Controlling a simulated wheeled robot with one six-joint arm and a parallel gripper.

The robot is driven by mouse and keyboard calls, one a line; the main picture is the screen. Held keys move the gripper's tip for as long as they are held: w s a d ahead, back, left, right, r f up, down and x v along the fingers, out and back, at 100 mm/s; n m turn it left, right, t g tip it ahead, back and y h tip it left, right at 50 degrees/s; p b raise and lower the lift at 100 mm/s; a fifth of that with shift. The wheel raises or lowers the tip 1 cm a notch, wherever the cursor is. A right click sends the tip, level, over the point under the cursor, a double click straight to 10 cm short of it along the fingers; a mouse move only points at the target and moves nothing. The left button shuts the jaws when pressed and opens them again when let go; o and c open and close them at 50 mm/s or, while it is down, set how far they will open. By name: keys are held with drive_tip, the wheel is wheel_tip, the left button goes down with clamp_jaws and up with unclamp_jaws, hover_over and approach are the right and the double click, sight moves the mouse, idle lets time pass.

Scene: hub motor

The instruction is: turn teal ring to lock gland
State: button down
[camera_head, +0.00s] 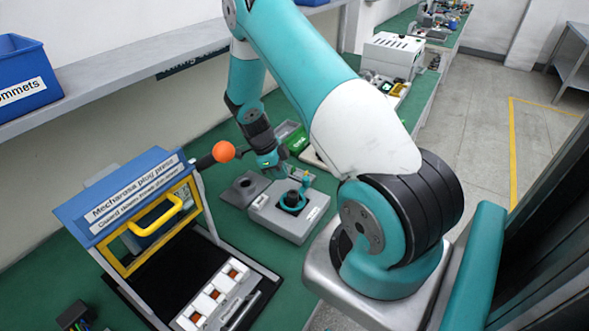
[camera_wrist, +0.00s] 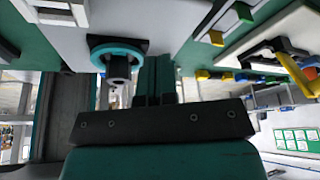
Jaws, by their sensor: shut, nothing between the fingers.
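The teal ring (camera_head: 293,201) sits around a black gland (camera_head: 291,197) on top of a grey box (camera_head: 309,220) on the green bench. A teal part stands up at the ring's far side. In the wrist view the teal ring (camera_wrist: 104,49) and the black gland (camera_wrist: 118,68) show left of my fingers. My gripper (camera_head: 272,168) is over the bench behind the grey box, apart from the ring. Its fingers (camera_wrist: 155,75) are together and empty in the wrist view. The exact gap to the ring is hard to judge.
A blue and yellow plug press (camera_head: 134,200) with an orange-knobbed lever (camera_head: 223,152) stands left. A dark grey block (camera_head: 245,188) lies beside the box, and a green bin (camera_head: 291,137) is behind. A white tray of connectors (camera_head: 218,296) is in front.

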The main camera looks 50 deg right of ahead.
drive_tip(key=shift+s+d+r+p, duration=0.1)
drive_tip(key=shift+s+d+p, duration=0.3)
drive_tip(key=shift+s, duration=0.2)
drive_tip(key=shift+s+d+p, duration=0.3)
drive_tip(key=shift+s+p, duration=0.05)
drive_tip(key=shift+s, duration=0.25)
drive_tip(key=shift+s+d+f, duration=0.2)
drive_tip(key=shift+s+d, duration=0.15)
drive_tip(key=shift+s, duration=0.25)
